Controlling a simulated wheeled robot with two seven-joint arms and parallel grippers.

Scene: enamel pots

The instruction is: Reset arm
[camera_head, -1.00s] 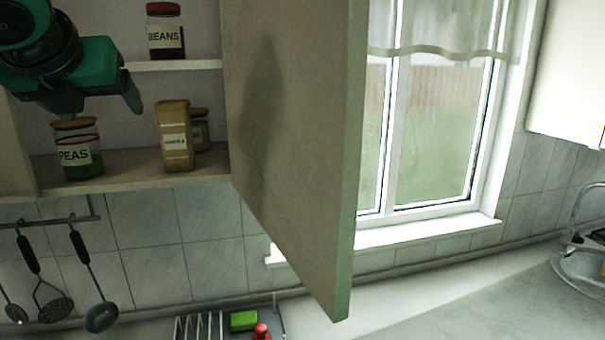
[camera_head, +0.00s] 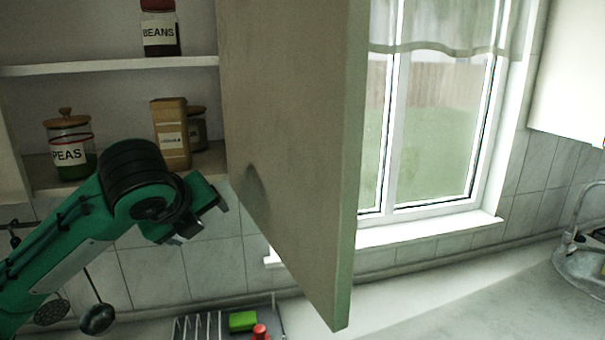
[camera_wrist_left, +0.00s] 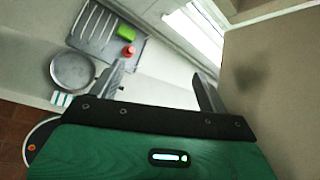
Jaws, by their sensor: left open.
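My left gripper (camera_head: 205,224) is open and empty in the head view, in front of the tiled wall just below the open cupboard. It is left of the open cupboard door (camera_head: 290,150) and apart from it. In the left wrist view its two fingers (camera_wrist_left: 158,88) are spread with nothing between them, and the door (camera_wrist_left: 275,85) stands close on the right. My right gripper is not in view.
The cupboard shelves hold a beans jar (camera_head: 159,30), a peas jar (camera_head: 69,145) and a carton (camera_head: 171,133). Below are a drying rack (camera_head: 200,326), a green sponge (camera_head: 243,321) and a pan (camera_wrist_left: 72,71). A ladle (camera_head: 97,318) hangs at lower left.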

